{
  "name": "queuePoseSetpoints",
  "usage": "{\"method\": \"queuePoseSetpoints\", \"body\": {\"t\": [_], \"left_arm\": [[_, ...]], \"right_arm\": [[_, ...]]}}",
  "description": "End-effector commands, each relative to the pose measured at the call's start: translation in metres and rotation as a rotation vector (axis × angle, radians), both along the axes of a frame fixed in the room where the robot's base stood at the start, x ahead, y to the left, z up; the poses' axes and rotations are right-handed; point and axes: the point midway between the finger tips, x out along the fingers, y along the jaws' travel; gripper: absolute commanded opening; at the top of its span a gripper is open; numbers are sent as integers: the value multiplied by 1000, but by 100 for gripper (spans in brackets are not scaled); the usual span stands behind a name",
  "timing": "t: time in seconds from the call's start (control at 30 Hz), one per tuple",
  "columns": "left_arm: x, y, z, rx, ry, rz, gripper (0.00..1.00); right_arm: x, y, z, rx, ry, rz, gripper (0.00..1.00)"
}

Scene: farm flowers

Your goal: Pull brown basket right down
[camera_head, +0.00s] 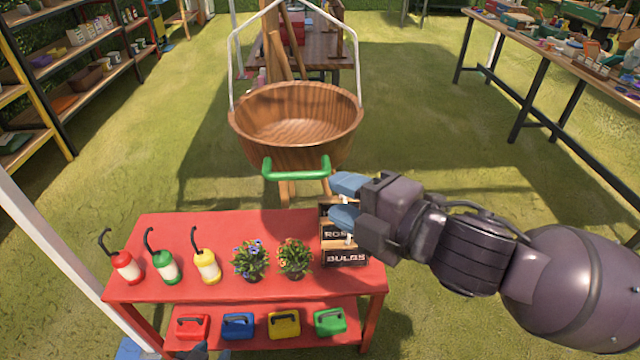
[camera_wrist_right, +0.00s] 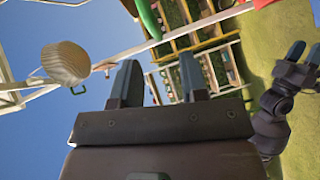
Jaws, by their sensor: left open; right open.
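The brown basket (camera_head: 295,150) is a round wooden bowl hanging from a white frame above and behind the red table. A green handle (camera_head: 296,172) is on its front.
The red table (camera_head: 200,228) holds three bottles, two flower plants (camera_head: 272,260) and dark crates (camera_head: 345,257) beneath my right gripper. Small coloured boxes stand on its lower shelf. Shelves (camera_head: 60,90) are at left, a long table (camera_head: 545,70) at right.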

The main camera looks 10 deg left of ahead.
Motion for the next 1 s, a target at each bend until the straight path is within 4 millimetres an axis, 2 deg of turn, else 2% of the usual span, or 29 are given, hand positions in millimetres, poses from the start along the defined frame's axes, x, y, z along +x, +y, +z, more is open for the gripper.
{"method": "queuePoseSetpoints", "body": {"t": [0.1,0.23,0.73,0.9,1.0], "left_arm": [[-2,0,0,0,2,2,43],[-3,0,-1,0,5,2,43],[-1,0,-1,-1,3,2,43],[2,-1,1,-2,-4,-1,43],[4,-1,2,-2,-7,-1,43]], "right_arm": [[-5,-11,1,-2,1,-1,40],[-8,-15,2,-1,1,-1,40],[-9,-16,2,0,2,0,40],[-10,-15,4,38,49,2,40],[-1,-16,8,91,93,-10,40]]}}
